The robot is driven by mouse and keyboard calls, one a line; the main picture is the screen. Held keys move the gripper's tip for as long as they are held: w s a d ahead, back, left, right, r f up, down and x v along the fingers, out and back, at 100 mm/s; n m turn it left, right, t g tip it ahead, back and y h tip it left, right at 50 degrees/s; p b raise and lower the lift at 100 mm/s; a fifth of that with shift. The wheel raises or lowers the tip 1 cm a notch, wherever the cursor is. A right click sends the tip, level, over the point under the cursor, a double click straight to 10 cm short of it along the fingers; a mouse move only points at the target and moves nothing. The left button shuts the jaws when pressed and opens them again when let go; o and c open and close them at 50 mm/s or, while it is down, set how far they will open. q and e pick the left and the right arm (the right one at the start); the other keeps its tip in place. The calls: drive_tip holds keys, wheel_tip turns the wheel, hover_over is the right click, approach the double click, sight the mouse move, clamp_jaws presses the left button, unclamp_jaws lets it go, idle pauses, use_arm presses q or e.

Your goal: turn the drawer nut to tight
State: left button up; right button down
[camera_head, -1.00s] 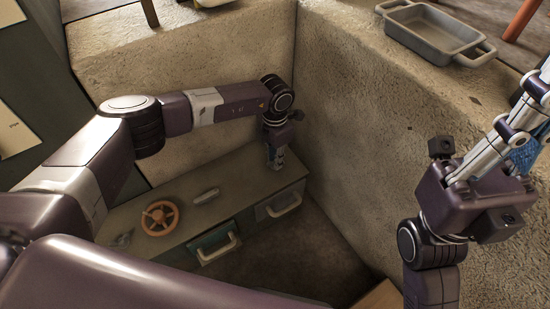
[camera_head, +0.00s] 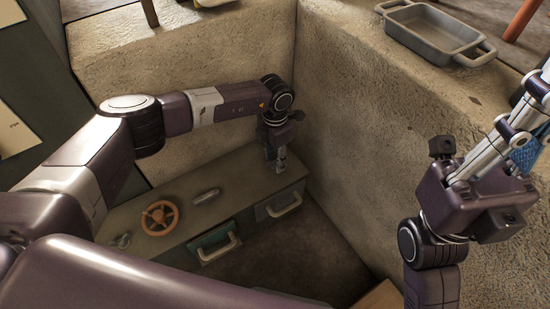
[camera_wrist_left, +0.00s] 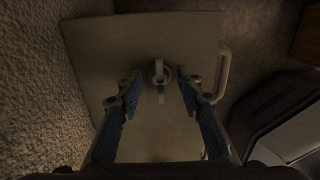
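The drawer nut (camera_wrist_left: 160,74) shows in the left wrist view as a small grey ring-like piece with a narrow tab below it, on the flat cabinet top (camera_wrist_left: 150,35). My left gripper (camera_wrist_left: 160,82) is open, its two blue-padded fingers apart on either side of the nut. I cannot tell whether they touch it. In the head view my left gripper (camera_head: 278,163) points down at the cabinet's far right end, and the nut is hidden there. My right gripper (camera_head: 528,125) is at the right edge, pointing up, partly cut off.
The low cabinet (camera_head: 230,190) carries an orange handwheel (camera_head: 160,217) and a small grey handle (camera_head: 206,195). Its front has drawers with pale handles (camera_head: 220,248). Rough stone walls (camera_head: 350,130) stand close behind and right. A grey tray (camera_head: 432,30) rests on the upper ledge.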

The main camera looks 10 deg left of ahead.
sight(275, 163)
use_arm(q)
wheel_tip(275, 163, up, 12)
idle(0.5)
drive_tip(key=shift+f, duration=0.1)
